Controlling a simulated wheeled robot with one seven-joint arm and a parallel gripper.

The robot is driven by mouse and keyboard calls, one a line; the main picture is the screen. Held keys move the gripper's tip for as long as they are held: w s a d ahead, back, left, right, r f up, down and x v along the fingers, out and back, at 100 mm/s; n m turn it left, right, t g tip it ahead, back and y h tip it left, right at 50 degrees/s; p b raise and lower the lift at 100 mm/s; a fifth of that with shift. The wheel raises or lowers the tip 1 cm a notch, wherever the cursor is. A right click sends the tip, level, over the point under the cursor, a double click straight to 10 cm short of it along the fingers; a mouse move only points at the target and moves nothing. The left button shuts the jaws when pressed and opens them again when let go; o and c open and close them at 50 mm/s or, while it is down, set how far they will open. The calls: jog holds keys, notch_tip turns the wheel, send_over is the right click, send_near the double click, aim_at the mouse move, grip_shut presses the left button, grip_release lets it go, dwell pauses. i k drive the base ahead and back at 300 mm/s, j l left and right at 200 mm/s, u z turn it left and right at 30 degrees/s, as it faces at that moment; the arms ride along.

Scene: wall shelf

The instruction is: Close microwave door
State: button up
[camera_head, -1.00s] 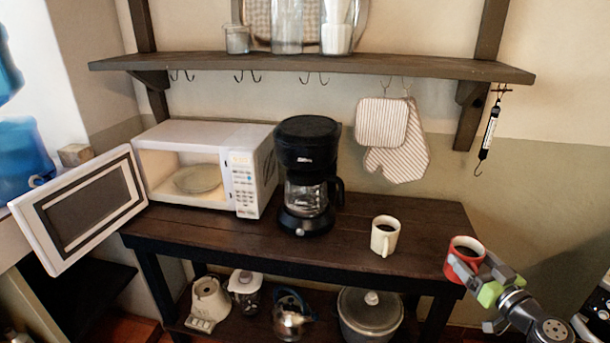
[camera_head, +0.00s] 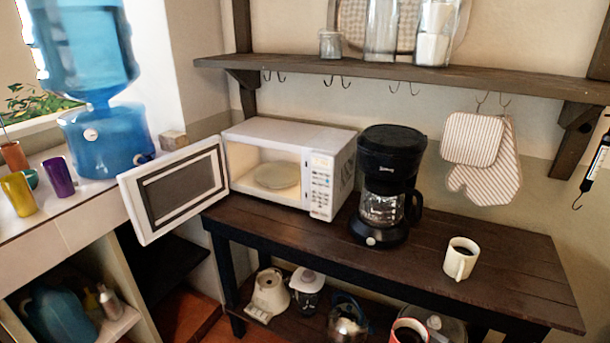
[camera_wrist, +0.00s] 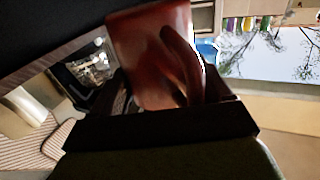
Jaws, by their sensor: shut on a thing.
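The white microwave (camera_head: 330,175) stands on the dark wooden table. Its door (camera_head: 178,188) is wide open, swung out to the left past the table's edge. A glass plate (camera_head: 277,176) is inside. My gripper (camera_wrist: 163,92) is shut on a red mug (camera_wrist: 150,50) in the wrist view. The mug's rim and dark contents (camera_head: 408,332) show at the bottom edge of the head view, in front of the table. The gripper itself is out of the head view, well away from the door.
A black coffee maker (camera_head: 386,185) stands right of the microwave, with a white mug (camera_head: 461,258) farther right. A blue water dispenser (camera_head: 100,120) and coloured cups (camera_head: 58,177) are on the left counter. A wall shelf (camera_head: 400,72) runs above.

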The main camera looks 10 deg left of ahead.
aim_at(177, 197)
jog(key=i+j+u, duration=0.2)
jog(key=j, duration=0.25)
jog(key=j+u, duration=0.2)
jog(key=j, duration=0.3)
jog(key=i+j+u, duration=0.2)
jog(key=j, duration=0.2)
jog(key=i+j+u, duration=0.2)
jog(key=j, duration=0.2)
jog(key=i+j+u, duration=0.2)
jog(key=j, duration=0.15)
